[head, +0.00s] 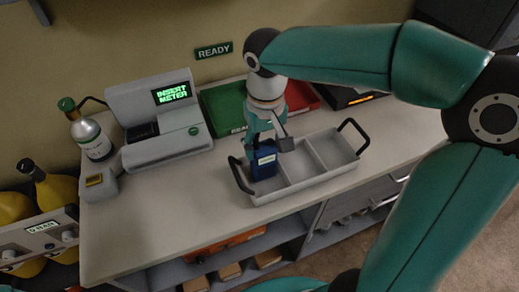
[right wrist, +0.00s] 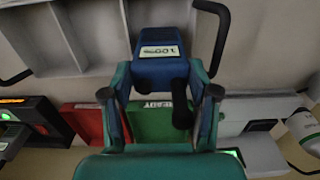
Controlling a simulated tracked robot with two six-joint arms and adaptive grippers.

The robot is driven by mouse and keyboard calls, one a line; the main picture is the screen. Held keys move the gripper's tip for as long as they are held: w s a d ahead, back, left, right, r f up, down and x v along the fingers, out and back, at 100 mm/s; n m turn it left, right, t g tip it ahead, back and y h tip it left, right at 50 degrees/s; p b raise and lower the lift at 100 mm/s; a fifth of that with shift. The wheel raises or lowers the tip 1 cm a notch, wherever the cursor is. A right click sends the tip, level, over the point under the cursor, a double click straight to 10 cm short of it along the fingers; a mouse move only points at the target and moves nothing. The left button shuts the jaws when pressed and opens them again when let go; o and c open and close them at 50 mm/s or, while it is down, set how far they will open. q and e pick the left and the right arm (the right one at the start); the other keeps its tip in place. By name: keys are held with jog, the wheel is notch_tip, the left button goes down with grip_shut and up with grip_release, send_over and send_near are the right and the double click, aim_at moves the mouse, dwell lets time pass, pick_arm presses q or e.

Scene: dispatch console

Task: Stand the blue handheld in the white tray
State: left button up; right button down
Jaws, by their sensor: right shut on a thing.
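The blue handheld (head: 264,162) is upright at the left compartment of the pale grey-white tray (head: 318,184). Its lower end is within the tray walls in the head view; I cannot tell whether it touches the floor. My right gripper (head: 265,139) comes from above and is shut on the handheld's upper part. In the right wrist view the handheld (right wrist: 164,70) with its pale label sits between the fingertips of the gripper (right wrist: 160,85). The tray's other compartments look empty. My left gripper is not in view.
The tray has black handles (head: 354,134) at both ends. Behind it are a green bin (head: 222,108) and a red bin (head: 301,97). A grey console (head: 165,140) reading "INSERT METER" and a silver canister (head: 92,139) stand left. The counter's front left (head: 150,220) is clear.

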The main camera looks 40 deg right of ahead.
aim_at(265, 148)
jog(key=shift+f, duration=0.6)
jog(key=shift+c, duration=1.4)
grip_release()
jog(key=shift+f, duration=0.1)
notch_tip(265, 148, up, 12)
jog(key=shift+p, duration=0.4)
jog(key=shift+s, duration=0.1)
